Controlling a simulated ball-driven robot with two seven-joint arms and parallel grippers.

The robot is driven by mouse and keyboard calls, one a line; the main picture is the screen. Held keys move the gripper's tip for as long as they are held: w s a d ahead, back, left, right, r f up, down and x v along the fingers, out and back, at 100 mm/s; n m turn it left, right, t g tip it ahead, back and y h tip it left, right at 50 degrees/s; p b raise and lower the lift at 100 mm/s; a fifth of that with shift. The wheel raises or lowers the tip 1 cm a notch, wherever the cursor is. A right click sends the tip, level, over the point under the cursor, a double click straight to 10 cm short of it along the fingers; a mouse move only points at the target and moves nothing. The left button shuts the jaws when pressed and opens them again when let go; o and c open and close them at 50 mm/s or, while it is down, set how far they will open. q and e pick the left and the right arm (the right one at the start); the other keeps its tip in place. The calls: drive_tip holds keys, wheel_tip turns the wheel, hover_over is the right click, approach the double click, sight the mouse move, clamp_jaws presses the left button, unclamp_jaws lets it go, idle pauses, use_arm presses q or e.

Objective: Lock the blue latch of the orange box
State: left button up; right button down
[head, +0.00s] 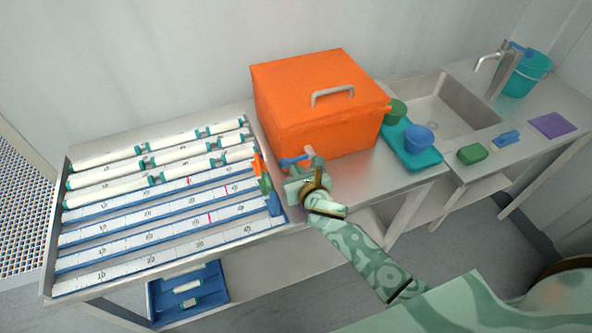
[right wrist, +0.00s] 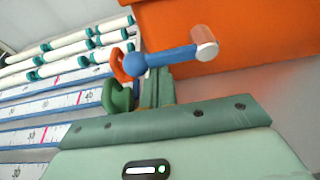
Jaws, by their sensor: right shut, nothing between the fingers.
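The orange box (head: 315,108) stands on the metal bench with its lid down and a grey handle (head: 332,95) on top. The blue latch (head: 291,161) is low at the box's front left corner. In the right wrist view the blue latch (right wrist: 165,58) is a bar with a round blue end at left and a pale cylindrical knob (right wrist: 204,42) at right. My right gripper (head: 297,181) is shut and empty, just in front of and below the latch. In the right wrist view its fingers (right wrist: 157,88) reach up close to the bar; contact cannot be told. My left gripper is not in view.
A rack tray (head: 160,215) with white tubes and numbered rulers lies left of the box. Orange and green clips (right wrist: 118,97) sit close by. At right are a teal tray (head: 410,158) with a blue bowl (head: 419,137), a sink (head: 440,112) and a bucket (head: 527,75).

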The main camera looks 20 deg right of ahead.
drive_tip(key=shift+r+p, duration=0.2)
drive_tip(key=shift+p, duration=0.1)
